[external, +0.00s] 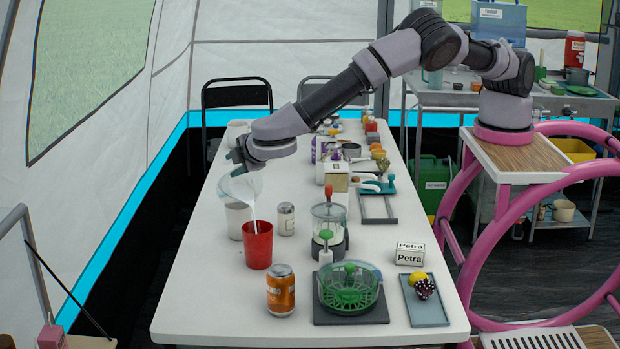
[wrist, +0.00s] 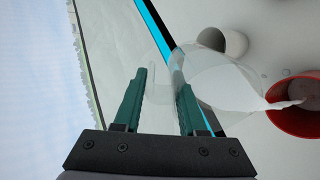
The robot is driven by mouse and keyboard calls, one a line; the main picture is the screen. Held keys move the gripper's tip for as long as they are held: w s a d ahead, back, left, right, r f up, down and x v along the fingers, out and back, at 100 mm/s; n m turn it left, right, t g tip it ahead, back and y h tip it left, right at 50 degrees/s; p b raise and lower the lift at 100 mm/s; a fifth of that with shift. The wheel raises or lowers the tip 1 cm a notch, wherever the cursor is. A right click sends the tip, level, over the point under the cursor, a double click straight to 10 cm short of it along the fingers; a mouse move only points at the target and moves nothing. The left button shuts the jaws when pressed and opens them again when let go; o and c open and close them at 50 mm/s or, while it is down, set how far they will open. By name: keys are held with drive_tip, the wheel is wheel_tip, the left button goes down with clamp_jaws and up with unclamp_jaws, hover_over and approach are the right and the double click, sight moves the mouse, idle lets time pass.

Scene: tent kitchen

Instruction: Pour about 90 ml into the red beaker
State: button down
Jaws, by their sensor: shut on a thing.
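The red beaker (external: 257,246) stands upright near the left edge of the white table. My gripper (external: 240,158) is shut on a clear jug (external: 240,186), tilted above and left of the beaker. A white stream (external: 253,217) runs from the jug's lip down into the red beaker. In the wrist view the fingers of my gripper (wrist: 160,100) are at the jug (wrist: 215,82). The stream (wrist: 285,104) there reaches the red beaker (wrist: 296,122) at the right edge. The liquid level in the beaker is hard to judge.
A white cup (external: 237,220) stands just behind the red beaker, with a white can (external: 286,218) to its right. An orange can (external: 280,291) is in front. A green spinner bowl (external: 349,288) and a small blue tray (external: 425,305) lie to the right.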

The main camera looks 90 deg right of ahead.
drive_tip(key=shift+s+a+f+t+h, duration=0.1)
drive_tip(key=shift+s+a+t+h, duration=0.2)
drive_tip(key=shift+a+h, duration=0.25)
idle(1.0)
drive_tip(key=shift+d, duration=0.15)
drive_tip(key=shift+w+d+r+g+y, duration=0.25)
drive_tip(key=shift+w+d+g+y, duration=0.1)
drive_tip(key=shift+d+y, duration=0.15)
drive_tip(key=shift+w+d+r+g+y, duration=0.25)
drive_tip(key=shift+d+g+y, duration=0.1)
drive_tip(key=shift+d+y, duration=0.15)
drive_tip(key=shift+w+d+f+y, duration=0.1)
drive_tip(key=shift+d+y, duration=0.1)
drive_tip(key=shift+y, duration=0.35)
drive_tip(key=shift+a+f+g, duration=0.1)
drive_tip(key=shift+a+g, duration=0.1)
drive_tip(key=shift+g, duration=0.2)
drive_tip(key=shift+w+d+g+y, duration=0.3)
drive_tip(key=shift+d+y, duration=0.2)
drive_tip(key=shift+y, duration=0.4)
drive_tip(key=shift+d, duration=0.15)
